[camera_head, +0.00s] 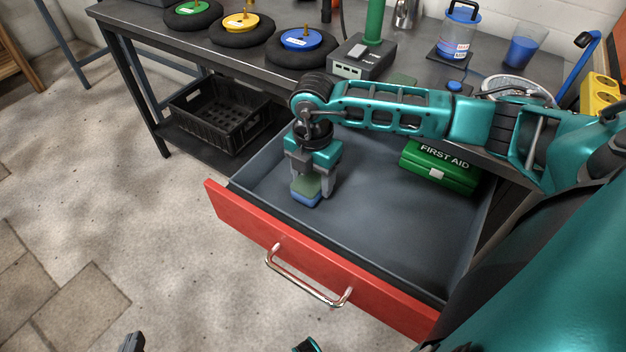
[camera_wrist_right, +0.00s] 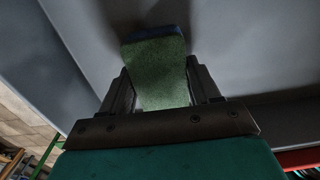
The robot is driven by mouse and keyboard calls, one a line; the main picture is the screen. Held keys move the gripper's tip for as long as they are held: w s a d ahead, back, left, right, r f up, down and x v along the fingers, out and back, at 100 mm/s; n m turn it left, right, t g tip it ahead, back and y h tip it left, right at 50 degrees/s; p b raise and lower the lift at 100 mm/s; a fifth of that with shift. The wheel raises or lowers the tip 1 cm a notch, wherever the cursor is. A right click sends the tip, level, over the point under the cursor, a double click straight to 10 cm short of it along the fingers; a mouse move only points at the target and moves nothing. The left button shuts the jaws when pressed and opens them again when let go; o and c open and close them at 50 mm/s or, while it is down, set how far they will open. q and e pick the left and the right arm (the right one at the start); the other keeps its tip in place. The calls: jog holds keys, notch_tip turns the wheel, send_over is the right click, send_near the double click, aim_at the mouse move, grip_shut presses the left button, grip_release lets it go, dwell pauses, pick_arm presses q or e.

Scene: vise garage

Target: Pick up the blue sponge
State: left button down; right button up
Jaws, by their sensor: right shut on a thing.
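The blue sponge (camera_head: 303,200) has a green top layer and is inside the open drawer, near its left front corner. My right gripper (camera_head: 308,186) points down into the drawer and is shut on the sponge. In the right wrist view the sponge (camera_wrist_right: 157,70) sits between the two fingers of my right gripper (camera_wrist_right: 160,88), its green face toward the camera and a blue edge at its far end. I cannot tell whether the sponge touches the drawer floor. Only a dark tip of my left gripper (camera_head: 131,343) shows at the bottom edge of the head view.
The grey drawer has a red front (camera_head: 320,275) with a metal handle (camera_head: 308,282). A green first aid box (camera_head: 440,168) lies in its back right. The workbench (camera_head: 150,25) holds coloured discs, a blue cup (camera_head: 524,48) and other items. A black crate (camera_head: 220,112) stands below.

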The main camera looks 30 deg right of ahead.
aim_at(313, 178)
notch_tip(313, 178, up, 19)
jog(key=p, duration=0.3)
jog(key=shift+f, duration=0.1)
